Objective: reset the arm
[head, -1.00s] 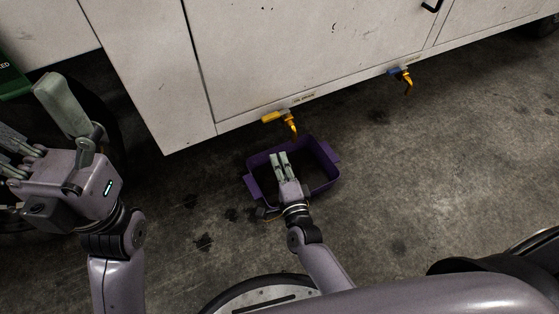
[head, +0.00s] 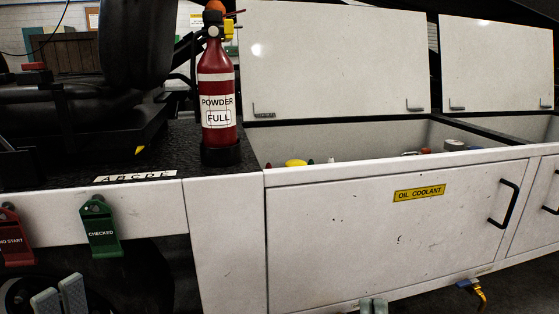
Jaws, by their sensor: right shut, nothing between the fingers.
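My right gripper (head: 374,306) shows only its grey fingertips at the bottom edge, in front of the white cabinet's lower part. The fingertips are together with nothing between them. My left gripper (head: 60,298) shows two grey fingertips at the bottom left, below the red and green tags.
A white cabinet (head: 360,245) with raised lids fills the right. A red fire extinguisher (head: 217,90) stands upright on the black deck. A green CHECKED tag (head: 101,228) and a red tag (head: 14,238) hang at left. A blue-and-yellow drain valve (head: 470,285) sits low right.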

